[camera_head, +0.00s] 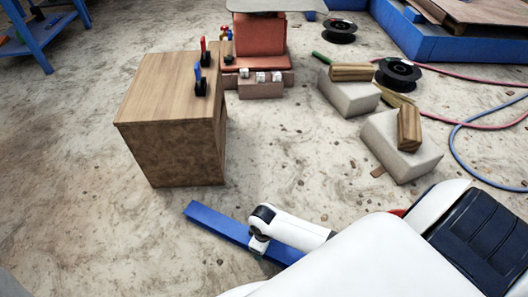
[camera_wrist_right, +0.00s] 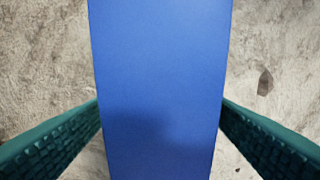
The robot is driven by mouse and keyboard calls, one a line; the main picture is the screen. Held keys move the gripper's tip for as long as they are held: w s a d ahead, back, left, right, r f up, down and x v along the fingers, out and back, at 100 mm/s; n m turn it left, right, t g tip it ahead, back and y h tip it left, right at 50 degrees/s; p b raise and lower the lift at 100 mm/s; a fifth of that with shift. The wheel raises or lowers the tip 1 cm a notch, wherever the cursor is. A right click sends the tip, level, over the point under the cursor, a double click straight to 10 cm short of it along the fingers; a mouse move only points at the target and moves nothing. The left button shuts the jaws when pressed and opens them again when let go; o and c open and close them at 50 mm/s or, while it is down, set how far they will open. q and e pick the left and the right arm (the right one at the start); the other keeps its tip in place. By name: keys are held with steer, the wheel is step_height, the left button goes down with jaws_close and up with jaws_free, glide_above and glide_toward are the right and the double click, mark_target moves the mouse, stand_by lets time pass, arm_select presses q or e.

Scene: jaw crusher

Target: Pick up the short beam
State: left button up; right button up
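The short beam, a plain blue bar (camera_head: 218,222), lies on the floor in front of the wooden box, slanting down to the right in the head view. My right gripper (camera_head: 258,246) is at the beam, near its middle; my white arm covers part of its right portion. In the right wrist view the beam (camera_wrist_right: 160,60) runs top to bottom through the middle. The two dark green ribbed fingers of my right gripper straddle it, one on each side. Their tips meet the beam's edges in the picture and are hidden there; contact cannot be told. My left gripper is not in view.
A wooden box (camera_head: 172,150) with red- and blue-handled tools on top stands just beyond the beam. Pale blocks (camera_head: 392,150) with wood pieces, black spools (camera_head: 398,72) and red and blue hoses (camera_head: 470,122) lie at the right. Floor left of the beam is clear.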

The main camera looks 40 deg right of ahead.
jaws_close()
steer(key=shift+w+r, duration=0.1)
stand_by(0.3)
